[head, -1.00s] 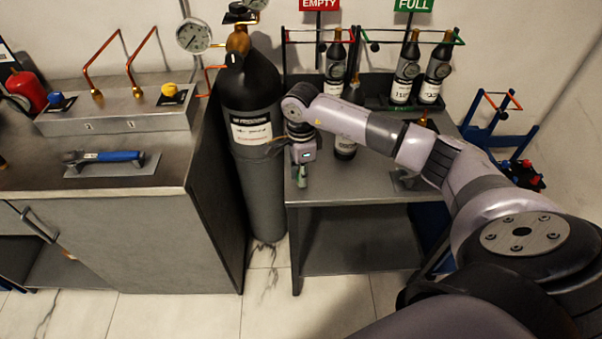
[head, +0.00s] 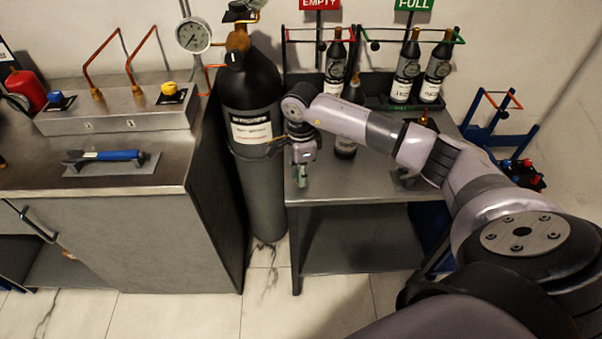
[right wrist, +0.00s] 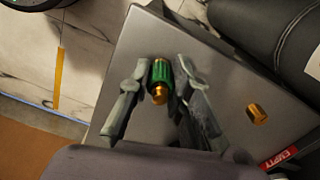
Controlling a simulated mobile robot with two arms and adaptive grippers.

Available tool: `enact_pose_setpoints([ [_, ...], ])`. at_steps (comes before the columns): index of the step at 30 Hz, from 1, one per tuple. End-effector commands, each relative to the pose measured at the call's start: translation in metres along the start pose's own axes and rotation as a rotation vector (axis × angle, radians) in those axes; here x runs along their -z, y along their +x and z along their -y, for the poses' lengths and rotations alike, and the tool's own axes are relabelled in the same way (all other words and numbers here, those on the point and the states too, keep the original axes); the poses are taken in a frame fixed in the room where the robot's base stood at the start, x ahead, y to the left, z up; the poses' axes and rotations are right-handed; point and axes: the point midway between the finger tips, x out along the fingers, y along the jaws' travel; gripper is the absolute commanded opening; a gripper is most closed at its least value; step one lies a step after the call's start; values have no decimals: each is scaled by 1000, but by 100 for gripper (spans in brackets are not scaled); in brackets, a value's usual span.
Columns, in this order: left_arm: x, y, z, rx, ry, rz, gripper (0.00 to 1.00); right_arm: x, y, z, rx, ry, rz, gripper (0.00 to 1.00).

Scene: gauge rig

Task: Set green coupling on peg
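The green coupling (right wrist: 161,75) shows in the right wrist view as a green ribbed sleeve with a brass end facing the camera. My right gripper (right wrist: 163,73) has a finger along each side of it, close against the green sleeve, and looks shut on it. In the head view my right gripper (head: 302,180) points down over the left front part of the metal bench (head: 350,188). Whether the coupling touches the bench top is hard to tell. A short brass piece (right wrist: 257,113), possibly the peg, stands apart to the right in the right wrist view. My left gripper is out of view.
A tall dark gas cylinder (head: 258,190) stands just left of the bench. Dark bottles stand at the back under the red EMPTY sign (head: 319,4) and green FULL sign (head: 413,4). A grey cabinet (head: 130,235) with a blue-handled tool (head: 105,156) is at left.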

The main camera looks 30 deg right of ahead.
Motion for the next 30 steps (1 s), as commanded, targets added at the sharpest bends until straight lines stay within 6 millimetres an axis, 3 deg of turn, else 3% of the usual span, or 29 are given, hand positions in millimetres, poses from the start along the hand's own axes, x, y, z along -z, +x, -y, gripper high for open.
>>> enact_pose_setpoints([
  [6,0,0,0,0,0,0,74,0,0,0,0,0,0,32],
  [12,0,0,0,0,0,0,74,0,0,0,0,0,0,32],
  [22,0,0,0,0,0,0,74,0,0,0,0,0,0,54],
  [30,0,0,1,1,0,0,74,0,0,0,0,0,0,55],
])
